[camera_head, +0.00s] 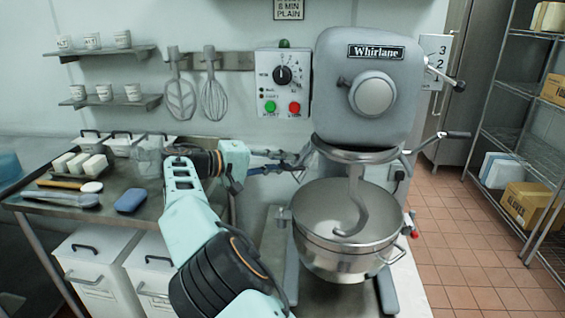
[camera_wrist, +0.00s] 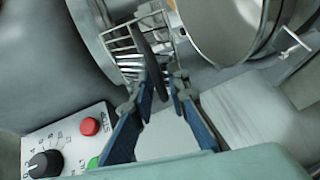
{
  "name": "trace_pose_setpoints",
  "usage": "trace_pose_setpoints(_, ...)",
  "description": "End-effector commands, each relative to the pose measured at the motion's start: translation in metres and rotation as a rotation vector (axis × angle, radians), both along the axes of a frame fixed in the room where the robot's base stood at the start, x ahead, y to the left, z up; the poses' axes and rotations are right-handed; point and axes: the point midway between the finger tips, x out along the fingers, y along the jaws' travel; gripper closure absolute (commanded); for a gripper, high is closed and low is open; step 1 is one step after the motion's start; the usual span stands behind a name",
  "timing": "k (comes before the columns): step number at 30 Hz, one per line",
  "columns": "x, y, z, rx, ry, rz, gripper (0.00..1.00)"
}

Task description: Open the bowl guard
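The mixer (camera_head: 366,85) has a steel bowl (camera_head: 318,222) with a dough hook (camera_head: 352,215) hanging in it. The wire bowl guard (camera_wrist: 122,45) shows in the wrist view as a cage of thin bars beside the bowl (camera_wrist: 215,25). In the head view only a small part of the guard is made out, at the mixer's left side. My gripper (camera_wrist: 167,82) is at the guard, its two fingertips a little apart. A dark curved bar (camera_wrist: 147,52) reaches down to the fingertips. I cannot tell whether they touch it.
A control box (camera_head: 283,85) with a dial and green and red buttons is on the wall above my gripper. A steel table (camera_head: 105,213) with containers and tools stands at left. Shelving (camera_head: 510,135) stands at right. Open tiled floor (camera_head: 465,260) lies right of the mixer.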

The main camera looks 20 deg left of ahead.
Motion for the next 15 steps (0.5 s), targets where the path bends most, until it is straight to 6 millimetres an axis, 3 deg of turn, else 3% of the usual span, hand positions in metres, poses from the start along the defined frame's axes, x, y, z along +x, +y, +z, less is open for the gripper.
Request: trace_pose_setpoints(15,-0.051,0.040,0.016,0.000,-0.002,0.002,0.85)
